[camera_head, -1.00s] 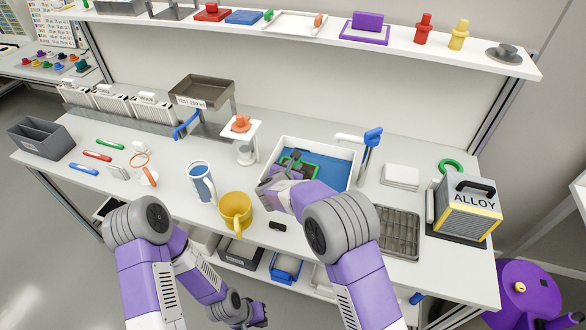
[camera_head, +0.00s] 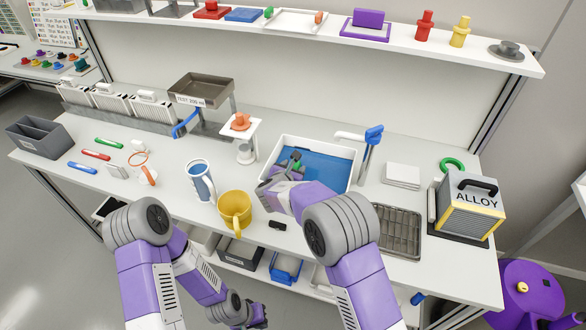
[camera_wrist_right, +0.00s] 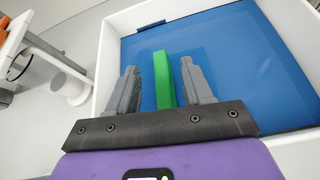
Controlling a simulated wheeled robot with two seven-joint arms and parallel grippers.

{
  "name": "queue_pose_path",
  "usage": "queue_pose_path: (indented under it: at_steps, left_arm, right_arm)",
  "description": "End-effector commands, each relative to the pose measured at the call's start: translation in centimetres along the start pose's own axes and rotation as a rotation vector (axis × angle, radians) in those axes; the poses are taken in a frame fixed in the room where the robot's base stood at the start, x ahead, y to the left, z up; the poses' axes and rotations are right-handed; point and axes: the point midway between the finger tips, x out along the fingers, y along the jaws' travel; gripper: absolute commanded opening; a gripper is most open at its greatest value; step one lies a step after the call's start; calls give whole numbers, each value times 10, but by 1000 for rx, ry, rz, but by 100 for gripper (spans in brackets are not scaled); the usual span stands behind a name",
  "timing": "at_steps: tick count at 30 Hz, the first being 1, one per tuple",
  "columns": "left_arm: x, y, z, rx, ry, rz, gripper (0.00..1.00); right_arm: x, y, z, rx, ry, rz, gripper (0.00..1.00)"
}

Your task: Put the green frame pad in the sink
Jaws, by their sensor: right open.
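The green frame pad (camera_wrist_right: 163,82) shows as an upright green strip between the two fingers of my right gripper (camera_wrist_right: 160,78) in the right wrist view. The fingers are open, with a gap on each side of the pad. The pad is over the blue floor of the white sink (camera_wrist_right: 250,60); whether it touches the floor I cannot tell.
A yellow mug (camera_head: 235,208) and a blue-white cup (camera_head: 200,180) stand left of the sink. A blue-handled tap (camera_head: 372,138) rises at its right. A drain rack (camera_head: 400,232) and the ALLOY box (camera_head: 468,208) lie farther right.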

Motion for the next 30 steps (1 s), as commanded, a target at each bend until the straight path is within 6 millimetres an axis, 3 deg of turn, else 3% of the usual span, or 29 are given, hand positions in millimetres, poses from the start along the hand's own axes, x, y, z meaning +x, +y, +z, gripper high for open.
queue_pose_path:
  at_steps: [10,21,30]
  left_arm:
    - [-17,6,1,0,0,0,0]
    - [-23,9,1,0,0,0,0]
    - [-26,10,1,0,0,0,0]
  right_arm:
    - [-10,3,15,0,0,1,51]
    - [-96,2,12,-3,0,3,51]
    - [-124,2,11,-1,0,-1,51]
